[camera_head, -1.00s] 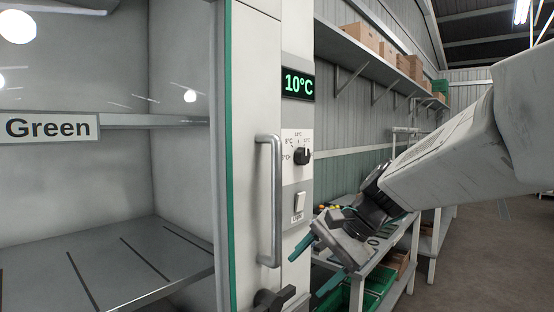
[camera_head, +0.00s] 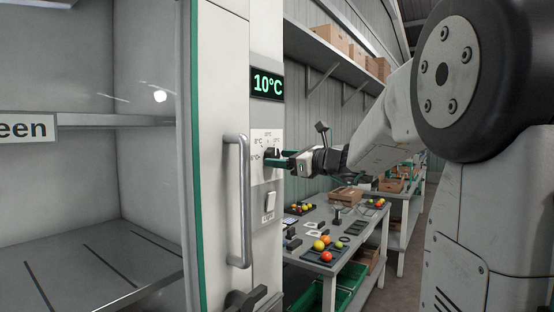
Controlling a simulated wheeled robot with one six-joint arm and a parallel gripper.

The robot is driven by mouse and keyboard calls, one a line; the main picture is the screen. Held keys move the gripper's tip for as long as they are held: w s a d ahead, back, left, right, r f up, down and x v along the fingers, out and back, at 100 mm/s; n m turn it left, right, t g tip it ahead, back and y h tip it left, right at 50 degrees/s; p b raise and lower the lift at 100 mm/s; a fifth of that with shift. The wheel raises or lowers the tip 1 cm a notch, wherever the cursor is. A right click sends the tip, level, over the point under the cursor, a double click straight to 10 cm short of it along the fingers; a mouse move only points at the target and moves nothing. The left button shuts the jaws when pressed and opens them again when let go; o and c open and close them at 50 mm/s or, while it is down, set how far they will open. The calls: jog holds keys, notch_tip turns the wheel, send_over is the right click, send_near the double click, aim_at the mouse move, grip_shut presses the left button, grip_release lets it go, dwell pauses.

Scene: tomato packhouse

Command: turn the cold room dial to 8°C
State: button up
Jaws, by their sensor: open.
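The cold room dial (camera_head: 271,152) is a small black knob on a white scale plate on the narrow front panel, right of the door handle. My gripper (camera_head: 277,160) is right at the dial, pointing left at the panel, with its teal fingertips level with the knob. The jaws are open. The fingertips partly cover the dial and its scale, so I cannot tell whether they touch the knob or where it points. The green display (camera_head: 267,84) above the dial reads 10°C.
A vertical door handle (camera_head: 238,200) stands left of the dial, and a white light switch (camera_head: 270,202) sits just below it. A black lever (camera_head: 246,301) is lower down. A table (camera_head: 345,262) with tomatoes on trays stands behind, under a shelf with boxes (camera_head: 331,35).

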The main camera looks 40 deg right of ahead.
jog(key=shift+w+a, duration=0.25)
jog(key=shift+w, duration=0.45)
jog(key=c, duration=1)
jog(key=shift+o, duration=0.2)
jog(key=shift+n, duration=0.3)
jog(key=n, duration=0.3)
jog(key=shift+n, duration=0.3)
jog(key=shift+d+n, duration=0.1)
jog(key=shift+n, duration=2.1)
